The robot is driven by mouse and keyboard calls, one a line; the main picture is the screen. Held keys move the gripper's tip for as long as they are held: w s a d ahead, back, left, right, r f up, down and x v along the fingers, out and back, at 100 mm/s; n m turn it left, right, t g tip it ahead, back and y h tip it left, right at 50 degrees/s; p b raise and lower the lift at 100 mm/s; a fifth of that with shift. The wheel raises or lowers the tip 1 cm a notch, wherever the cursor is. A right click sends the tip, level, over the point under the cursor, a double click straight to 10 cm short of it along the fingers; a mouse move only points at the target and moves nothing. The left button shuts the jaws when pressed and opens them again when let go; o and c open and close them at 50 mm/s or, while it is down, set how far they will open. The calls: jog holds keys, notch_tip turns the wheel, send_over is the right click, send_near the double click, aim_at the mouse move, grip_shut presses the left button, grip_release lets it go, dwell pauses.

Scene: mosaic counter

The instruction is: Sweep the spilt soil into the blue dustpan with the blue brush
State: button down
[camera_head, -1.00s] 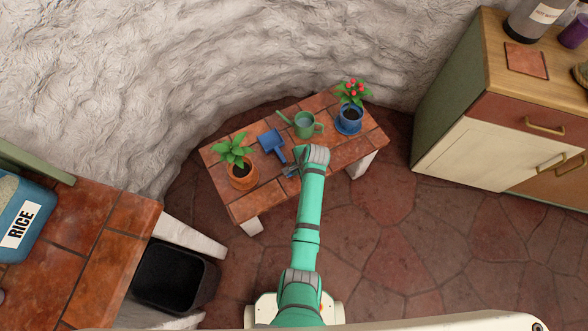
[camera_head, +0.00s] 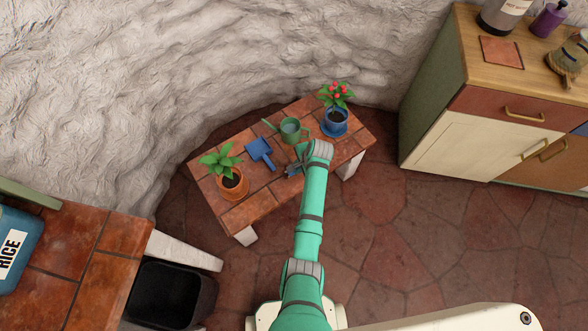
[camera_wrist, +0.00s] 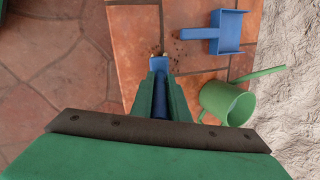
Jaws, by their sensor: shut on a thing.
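The blue dustpan (camera_head: 260,150) lies on a low tiled bench (camera_head: 263,204); it also shows in the wrist view (camera_wrist: 228,31), its handle pointing left. The spilt soil (camera_wrist: 176,58) is a scatter of dark crumbs on the tiles beside the dustpan's handle. My gripper (camera_wrist: 160,84) is shut on the blue brush (camera_wrist: 158,64), whose blue end shows between and beyond the fingers. In the head view the brush (camera_head: 292,170) is mostly hidden by my arm. I cannot tell whether its bristles touch the tiles.
A green watering can (camera_head: 290,131) stands close to the dustpan. A plant in an orange pot (camera_head: 231,184) and a red-flowered plant in a blue pot (camera_head: 336,116) stand at the bench's two ends. A black bin (camera_head: 170,294) is on the floor at lower left.

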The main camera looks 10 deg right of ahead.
jog(key=shift+w+d, duration=0.4)
jog(key=shift+d, duration=0.4)
jog(key=shift+w+d, duration=0.4)
jog(key=shift+d, duration=0.4)
jog(key=shift+w+a+f, duration=0.1)
jog(key=shift+w+a, duration=0.25)
jog(key=shift+w, duration=0.3)
jog(key=shift+s+a, duration=0.8)
jog(key=shift+a, duration=0.75)
jog(key=shift+s+a, duration=0.75)
jog(key=shift+a, duration=0.85)
jog(key=shift+s+a, duration=0.8)
jog(key=shift+a, duration=0.75)
jog(key=shift+w+a, duration=0.3)
jog(key=shift+w, duration=0.4)
jog(key=shift+w+d, duration=0.8)
jog(key=shift+d, duration=0.75)
jog(key=shift+w+d, duration=0.75)
jog(key=shift+d, duration=0.8)
jog(key=shift+w+d, duration=0.8)
jog(key=shift+d, duration=0.75)
jog(key=shift+w+a, duration=0.35)
jog(key=shift+w, duration=0.3)
jog(key=shift+s+a, duration=0.8)
jog(key=shift+a, duration=0.75)
jog(key=shift+s+a, duration=0.8)
jog(key=shift+a, duration=0.75)
jog(key=shift+s+a, duration=0.8)
jog(key=shift+a, duration=0.75)
